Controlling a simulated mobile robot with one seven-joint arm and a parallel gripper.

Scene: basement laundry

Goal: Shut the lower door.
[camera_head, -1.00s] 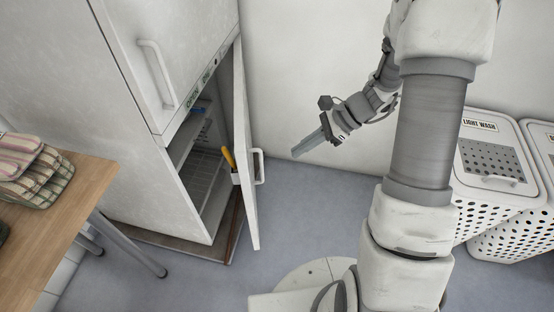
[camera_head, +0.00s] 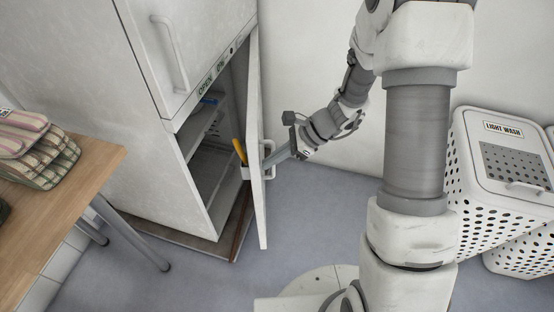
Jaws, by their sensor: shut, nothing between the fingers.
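The lower door (camera_head: 257,160) of the tall white cabinet (camera_head: 165,140) stands wide open, swung out to the right of its opening. Its handle (camera_head: 268,172) is on the door's outer face, on the right. Inside show wire shelves (camera_head: 208,165), and a yellow-handled item (camera_head: 239,151) sits in a holder on the door's inner side. My gripper (camera_head: 276,158) is shut and empty, at the outer face of the door by the handle. Whether the fingertips touch the door or handle I cannot tell.
The upper door (camera_head: 185,50) is shut. A wooden table (camera_head: 75,190) with folded striped cloths (camera_head: 38,150) stands at the left. White perforated laundry bins (camera_head: 500,215) stand at the right. Grey floor (camera_head: 180,285) in front of the cabinet is clear.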

